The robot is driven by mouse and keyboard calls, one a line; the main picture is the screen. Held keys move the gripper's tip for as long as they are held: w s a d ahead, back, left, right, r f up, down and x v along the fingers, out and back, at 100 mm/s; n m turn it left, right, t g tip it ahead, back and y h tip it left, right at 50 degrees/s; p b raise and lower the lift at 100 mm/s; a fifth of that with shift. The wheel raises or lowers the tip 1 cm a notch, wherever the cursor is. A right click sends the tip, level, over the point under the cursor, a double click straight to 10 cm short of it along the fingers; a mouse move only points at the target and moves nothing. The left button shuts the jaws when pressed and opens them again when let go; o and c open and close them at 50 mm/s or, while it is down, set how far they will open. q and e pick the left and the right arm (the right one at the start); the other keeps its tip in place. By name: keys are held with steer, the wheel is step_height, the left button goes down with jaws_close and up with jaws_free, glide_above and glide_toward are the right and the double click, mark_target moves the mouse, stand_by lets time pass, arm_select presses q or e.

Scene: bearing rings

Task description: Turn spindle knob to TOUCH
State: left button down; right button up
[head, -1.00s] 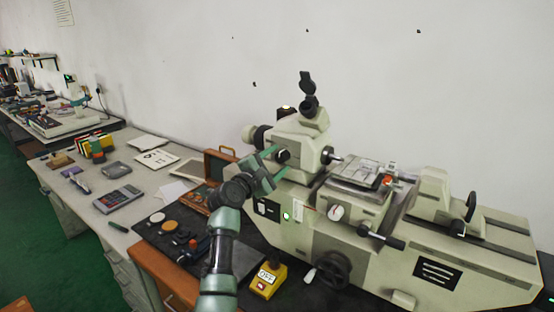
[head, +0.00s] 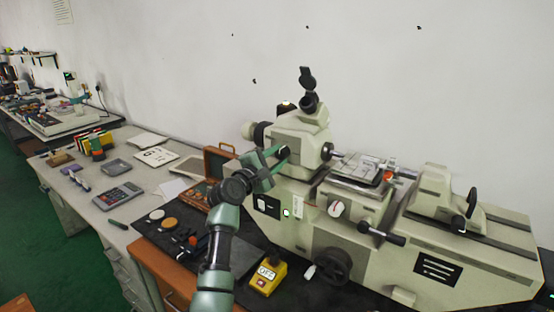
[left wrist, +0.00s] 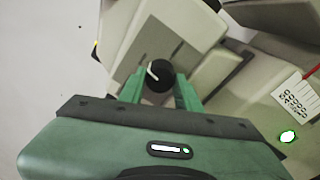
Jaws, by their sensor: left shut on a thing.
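The spindle knob (head: 284,152) is a small black round knob on the front of the pale machine's headstock. In the left wrist view the knob (left wrist: 160,75) shows a white pointer line toward the picture's upper left. My left gripper (head: 278,155) reaches it from the left, with its green fingers at the knob. In the left wrist view the fingers (left wrist: 160,88) stand on either side of the knob and are shut on it. I cannot read any TOUCH label by the knob. My right gripper is not in view.
The pale measuring machine (head: 380,265) fills the right side. A yellow box marked OFF (head: 267,277) stands in front of it. An open wooden case (head: 218,160) is behind my left arm. The grey desk at left holds a calculator (head: 118,198) and papers.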

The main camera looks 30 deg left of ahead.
arm_select(q)
steer(key=m, duration=0.1)
steer(key=m+b, duration=0.1)
steer(key=m, duration=0.1)
steer(key=m+b, duration=0.1)
steer(key=shift+f+m, duration=0.25)
steer(key=shift+m, duration=0.05)
steer(key=m+b, duration=0.1)
steer(key=m, duration=0.1)
steer(key=m+b, duration=0.2)
steer(key=shift+m+t+h, duration=0.3)
steer(key=shift+m, duration=0.1)
steer(key=m+b, duration=0.1)
steer(key=m, duration=0.2)
steer(key=shift+m+b, duration=0.3)
steer(key=shift+b, duration=0.05)
steer(key=shift+m+h+b, duration=0.3)
steer(key=shift+m+b, duration=0.4)
steer(key=shift+m, duration=1.4)
steer(key=c, duration=1)
jaws_free()
steer(key=shift+r, duration=0.15)
steer(key=shift+s, duration=0.1)
